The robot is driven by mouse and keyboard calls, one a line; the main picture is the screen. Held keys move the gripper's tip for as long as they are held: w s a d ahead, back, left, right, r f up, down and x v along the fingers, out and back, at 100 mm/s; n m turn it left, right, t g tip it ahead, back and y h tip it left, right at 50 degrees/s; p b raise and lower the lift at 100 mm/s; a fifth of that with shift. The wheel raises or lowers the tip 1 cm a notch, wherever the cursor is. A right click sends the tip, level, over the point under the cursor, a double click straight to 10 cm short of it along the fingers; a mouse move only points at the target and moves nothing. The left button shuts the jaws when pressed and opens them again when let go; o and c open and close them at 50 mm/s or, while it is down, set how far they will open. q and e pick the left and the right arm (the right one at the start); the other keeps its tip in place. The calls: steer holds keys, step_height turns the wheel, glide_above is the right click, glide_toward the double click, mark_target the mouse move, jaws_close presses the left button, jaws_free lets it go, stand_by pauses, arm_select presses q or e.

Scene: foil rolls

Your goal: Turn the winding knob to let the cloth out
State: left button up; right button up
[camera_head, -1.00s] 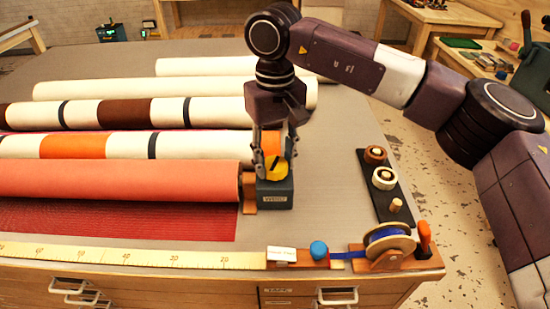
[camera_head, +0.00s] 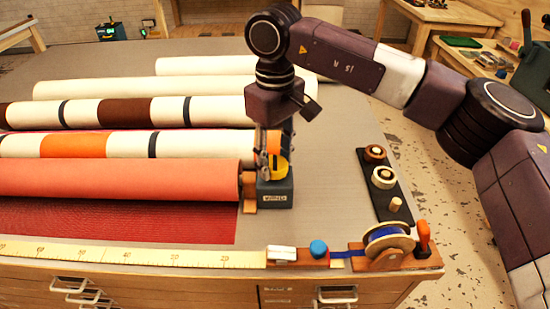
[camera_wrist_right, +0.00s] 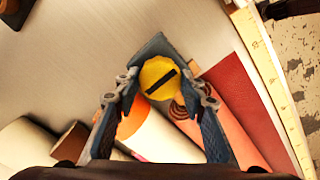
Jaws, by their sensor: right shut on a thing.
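The winding knob is a yellow disc with a dark bar, in the right wrist view (camera_wrist_right: 148,69) and the head view (camera_head: 283,168). It sits on a dark grey winder box (camera_head: 275,192) at the right end of the coral cloth roll (camera_head: 110,180). My right gripper (camera_head: 272,164) points down over the box and is shut on the knob, with one finger on each side in the right wrist view (camera_wrist_right: 165,83). Red cloth (camera_head: 120,220) lies flat in front of the roll, towards the yellow ruler (camera_head: 150,256). My left gripper is not in view.
Several white and striped rolls (camera_head: 200,88) lie behind the coral roll. A black rack with small rolls (camera_head: 383,178) lies right of the winder. The grey tabletop (camera_head: 335,180) between is clear.

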mark_target(275, 162)
steer(key=shift+w+r, duration=0.1)
steer(key=shift+r, duration=0.05)
steer(key=o, duration=1)
steer(key=shift+o, duration=0.8)
step_height(275, 162, up, 12)
